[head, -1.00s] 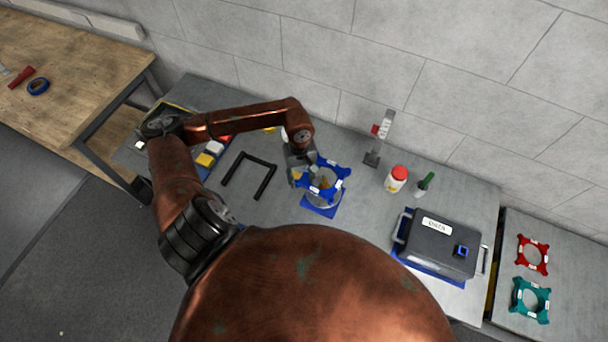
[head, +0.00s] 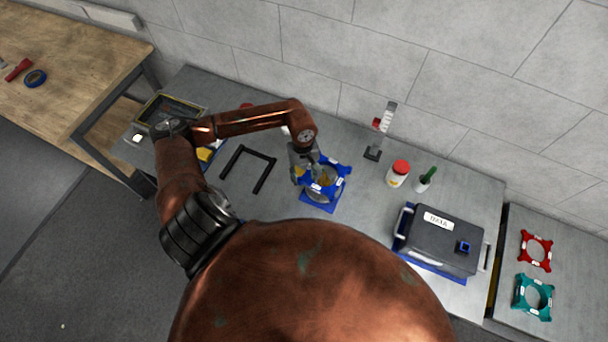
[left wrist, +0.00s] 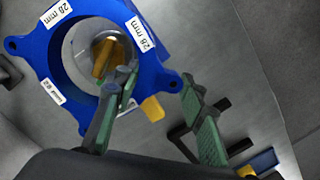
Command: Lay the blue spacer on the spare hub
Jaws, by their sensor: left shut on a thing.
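The blue spacer (head: 336,182) is a ring with corner lugs and white labels; it shows large in the left wrist view (left wrist: 90,25), with "28 mm" on two labels. My left gripper (head: 312,176) is shut on its rim, one finger inside the ring and one outside. The spare hub (left wrist: 110,42) is grey with a brass-coloured middle, seen through the ring. The spacer is around or just over the hub's top; I cannot tell whether it rests on it. A blue pad (head: 318,207) lies beneath. My right gripper is not in view.
A black U-shaped frame (head: 264,172) lies left of the hub. A red-capped jar (head: 397,174), a green-handled tool (head: 427,178) and a dark case (head: 440,240) stand to the right. Red (head: 537,251) and teal (head: 533,297) rings lie on the right-hand table.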

